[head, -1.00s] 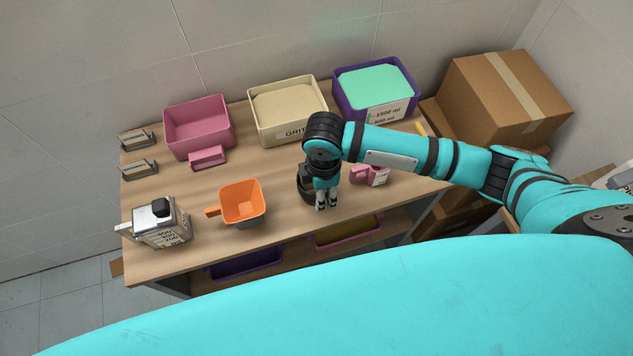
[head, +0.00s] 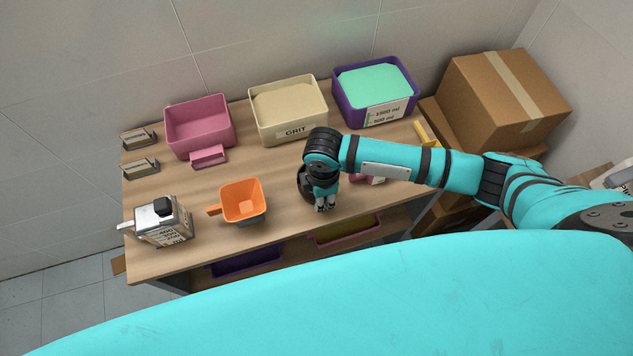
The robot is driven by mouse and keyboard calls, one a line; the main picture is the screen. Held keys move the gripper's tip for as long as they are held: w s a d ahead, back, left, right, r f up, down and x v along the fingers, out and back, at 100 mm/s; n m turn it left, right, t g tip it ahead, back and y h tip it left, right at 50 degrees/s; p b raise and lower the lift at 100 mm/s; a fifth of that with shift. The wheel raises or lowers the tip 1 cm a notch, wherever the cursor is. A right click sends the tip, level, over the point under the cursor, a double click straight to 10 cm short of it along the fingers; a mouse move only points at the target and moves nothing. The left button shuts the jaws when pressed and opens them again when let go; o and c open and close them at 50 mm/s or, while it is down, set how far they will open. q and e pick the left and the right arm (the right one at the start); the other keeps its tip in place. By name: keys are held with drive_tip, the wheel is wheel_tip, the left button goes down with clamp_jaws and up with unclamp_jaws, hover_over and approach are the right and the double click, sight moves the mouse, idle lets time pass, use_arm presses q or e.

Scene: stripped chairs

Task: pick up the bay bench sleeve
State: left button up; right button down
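I cannot tell which thing is the bay bench sleeve; nothing in view is marked as it. My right gripper (head: 325,206) points down over the front part of the wooden bench (head: 190,265), right of the orange scoop (head: 242,201). Its fingertips are small and close together, so whether it is open or shut is unclear. A dark round thing (head: 306,184) shows just behind and left of the gripper, partly hidden by it. A pink jug (head: 376,180) is mostly hidden under my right forearm. My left gripper is not in view.
A pink bin (head: 198,128), a cream grit bin (head: 289,112) and a purple bin (head: 376,95) line the back. A metal jug (head: 163,222) stands front left, two small holders (head: 139,138) back left. Cardboard boxes (head: 505,95) are at the right.

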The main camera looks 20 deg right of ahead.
drive_tip(key=shift+r, duration=0.55)
wheel_tip(320, 180, up, 2)
drive_tip(key=shift+r+b, duration=0.1)
drive_tip(key=shift+b, duration=0.4)
drive_tip(key=s+d+r+b, duration=0.1)
drive_tip(key=s+d+b, duration=0.25)
drive_tip(key=s, duration=1.05)
wheel_tip(320, 180, up, 21)
drive_tip(key=s+p, duration=0.1)
drive_tip(key=p, duration=1.4)
drive_tip(key=shift+s+d+f+p, duration=0.15)
drive_tip(key=shift+s+d+p, duration=0.1)
drive_tip(key=shift+p, duration=0.15)
